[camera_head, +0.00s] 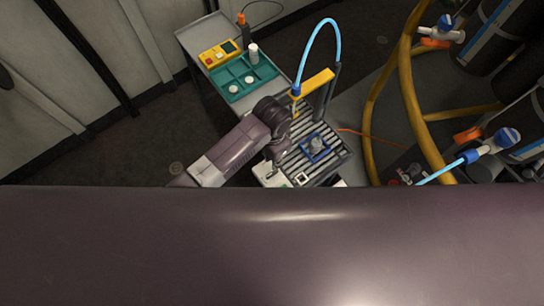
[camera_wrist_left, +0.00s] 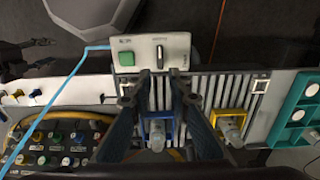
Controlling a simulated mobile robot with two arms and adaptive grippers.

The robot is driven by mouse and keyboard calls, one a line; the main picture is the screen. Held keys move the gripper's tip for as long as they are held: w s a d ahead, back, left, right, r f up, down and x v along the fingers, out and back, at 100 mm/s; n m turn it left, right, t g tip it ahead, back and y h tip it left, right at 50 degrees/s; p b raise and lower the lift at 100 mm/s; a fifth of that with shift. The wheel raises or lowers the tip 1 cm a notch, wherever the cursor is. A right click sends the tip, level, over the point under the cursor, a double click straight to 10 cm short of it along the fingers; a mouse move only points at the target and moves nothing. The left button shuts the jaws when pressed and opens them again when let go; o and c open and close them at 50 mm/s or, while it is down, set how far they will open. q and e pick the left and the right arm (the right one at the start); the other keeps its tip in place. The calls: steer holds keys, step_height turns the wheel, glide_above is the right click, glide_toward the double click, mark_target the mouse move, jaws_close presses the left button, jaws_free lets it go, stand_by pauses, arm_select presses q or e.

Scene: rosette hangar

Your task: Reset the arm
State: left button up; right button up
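My left gripper (camera_head: 277,157) is over the near left side of a slatted bench (camera_head: 301,162) in the head view. In the wrist view its two dark fingers (camera_wrist_left: 161,80) stand apart with nothing between them. Below and between them are the bench slats and a blue square frame (camera_wrist_left: 157,128) with a grey metal part in it. The blue frame also shows in the head view (camera_head: 327,155), right of the gripper. My right gripper is in neither view.
A white switch box (camera_wrist_left: 177,48) with a green button sits just beyond the fingertips. A yellow frame (camera_wrist_left: 217,115) and a teal tray (camera_wrist_left: 278,130) are to the right. A blue hose (camera_head: 336,32) arches above the bench. Yellow hoses (camera_head: 408,85) and cylinders (camera_head: 488,42) stand right.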

arm_select(q)
steer(key=shift+r, duration=0.6)
